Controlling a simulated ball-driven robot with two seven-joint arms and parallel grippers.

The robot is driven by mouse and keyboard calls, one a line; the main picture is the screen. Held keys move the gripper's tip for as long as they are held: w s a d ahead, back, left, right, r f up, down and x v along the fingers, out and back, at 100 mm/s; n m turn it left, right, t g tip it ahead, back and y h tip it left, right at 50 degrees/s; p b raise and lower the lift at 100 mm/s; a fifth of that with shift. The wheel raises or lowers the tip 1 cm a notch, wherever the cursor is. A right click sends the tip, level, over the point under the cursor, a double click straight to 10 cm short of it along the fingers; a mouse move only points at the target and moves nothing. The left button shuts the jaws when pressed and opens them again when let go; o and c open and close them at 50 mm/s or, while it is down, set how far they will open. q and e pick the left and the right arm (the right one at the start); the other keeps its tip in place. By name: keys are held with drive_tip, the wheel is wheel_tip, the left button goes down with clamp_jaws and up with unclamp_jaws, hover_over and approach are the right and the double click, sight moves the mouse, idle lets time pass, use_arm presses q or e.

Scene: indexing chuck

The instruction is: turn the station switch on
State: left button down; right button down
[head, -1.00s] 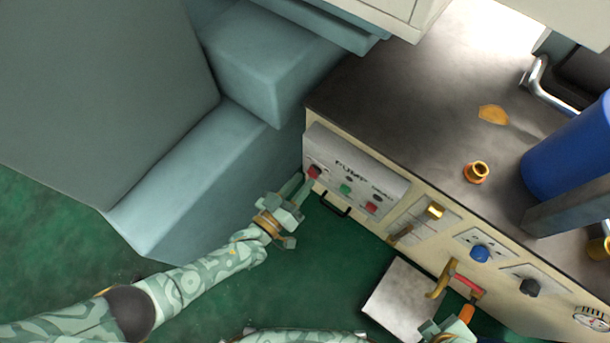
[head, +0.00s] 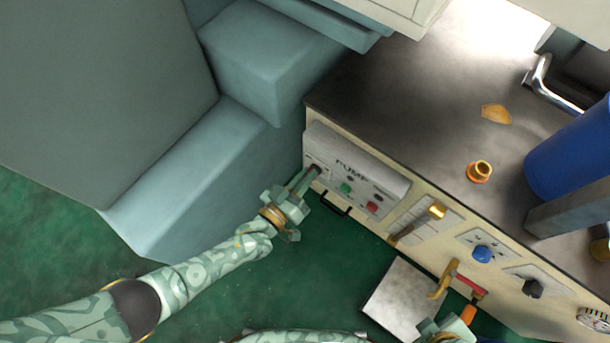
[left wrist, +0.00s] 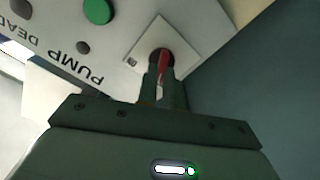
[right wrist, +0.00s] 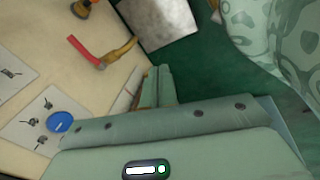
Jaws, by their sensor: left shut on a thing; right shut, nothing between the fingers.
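A red switch handle (left wrist: 163,62) sits on a white square plate (left wrist: 190,38) at the left end of the pump panel (head: 360,172). My left gripper (head: 314,172) reaches the panel there and is shut on the handle. In the left wrist view its two fingers (left wrist: 158,85) stand on either side of the red handle, which points down between them. The fingers cover most of the handle in the head view. My right gripper (right wrist: 156,80) is shut and empty, low in front of the cabinet, apart from the controls.
A green button (head: 346,188) and a red button (head: 371,206) are on the same panel. Along the cabinet front are a gold-tipped lever (head: 436,211), a blue knob (head: 482,254), a red-and-gold handle (head: 468,284) and a black knob (head: 532,288). A teal block (head: 200,185) stands close left.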

use_arm(q)
drive_tip(key=m, duration=0.7)
drive_tip(key=m+b, duration=0.1)
drive_tip(key=m, duration=0.3)
drive_tip(key=shift+s+d+f, duration=0.15)
drive_tip(key=shift+s+d, duration=0.1)
drive_tip(key=shift+s, duration=0.05)
use_arm(e)
drive_tip(key=shift+w+a+r+t+y, duration=0.25)
drive_tip(key=shift+w+a+t+y, duration=0.05)
drive_tip(key=shift+w+a, duration=0.5)
use_arm(q)
drive_tip(key=shift+m, duration=0.4)
use_arm(e)
drive_tip(key=shift+w, duration=0.1)
use_arm(q)
drive_tip(key=c, duration=1.5)
unclamp_jaws()
drive_tip(key=shift+c, duration=0.2)
